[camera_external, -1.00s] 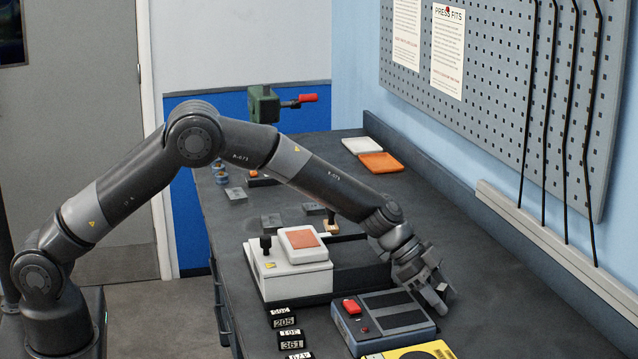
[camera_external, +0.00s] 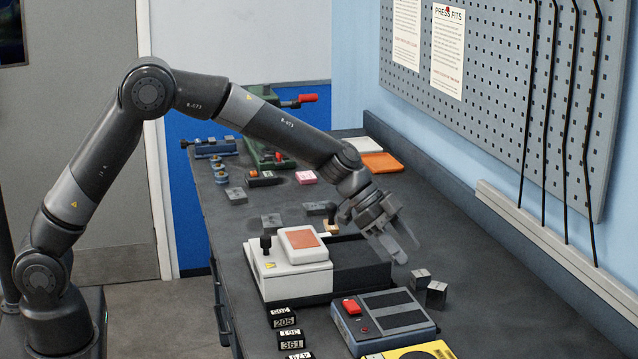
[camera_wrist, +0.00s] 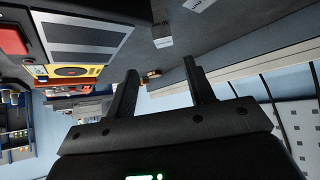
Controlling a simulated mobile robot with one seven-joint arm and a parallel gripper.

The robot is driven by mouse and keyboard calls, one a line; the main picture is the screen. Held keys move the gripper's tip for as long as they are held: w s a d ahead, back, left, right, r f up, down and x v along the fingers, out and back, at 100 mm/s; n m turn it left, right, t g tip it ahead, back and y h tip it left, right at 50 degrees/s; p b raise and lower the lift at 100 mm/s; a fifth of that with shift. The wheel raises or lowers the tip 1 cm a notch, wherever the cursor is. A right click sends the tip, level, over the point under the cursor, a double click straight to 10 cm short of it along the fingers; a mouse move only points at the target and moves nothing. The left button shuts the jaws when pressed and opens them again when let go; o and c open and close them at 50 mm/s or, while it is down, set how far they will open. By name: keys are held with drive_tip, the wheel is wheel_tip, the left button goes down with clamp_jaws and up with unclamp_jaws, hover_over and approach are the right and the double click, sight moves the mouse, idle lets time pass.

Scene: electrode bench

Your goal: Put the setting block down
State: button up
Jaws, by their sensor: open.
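Two small grey metal blocks stand close together on the bench behind the blue-grey device: one on the left (camera_external: 420,277) and one on the right (camera_external: 436,293). I cannot tell which is the setting block. In the wrist view, one block (camera_wrist: 162,30) shows beyond the fingers and another (camera_wrist: 198,4) is cut by the top edge. My gripper (camera_external: 398,246) is open, above the bench, up and to the left of the blocks and apart from them.
A blue-grey device with a red button (camera_external: 385,322) and a yellow device (camera_external: 412,352) stand in front of the blocks. A white machine with an orange pad (camera_external: 290,272) stands to the left. Bench right of the blocks is clear up to the wall.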

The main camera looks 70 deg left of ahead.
drive_tip(key=s+a+r+n+y, duration=0.1)
drive_tip(key=s+r, duration=0.4)
drive_tip(key=s, duration=0.3)
drive_tip(key=s+a+r+n+y, duration=0.15)
drive_tip(key=s+r, duration=0.25)
drive_tip(key=s, duration=0.4)
drive_tip(key=s+a+r+n, duration=0.1)
drive_tip(key=s+r, duration=0.4)
drive_tip(key=s, duration=0.4)
drive_tip(key=s+a+f+n+y, duration=0.1)
drive_tip(key=s+a+n+y, duration=0.1)
drive_tip(key=s, duration=0.9)
drive_tip(key=s+a+f+n+y, duration=0.1)
drive_tip(key=s+a, duration=0.4)
drive_tip(key=s, duration=0.6)
drive_tip(key=shift+s+f+n+g+y, duration=0.35)
drive_tip(key=shift+n+g+y, duration=0.1)
drive_tip(key=shift+n, duration=0.7)
drive_tip(key=shift+a, duration=0.1)
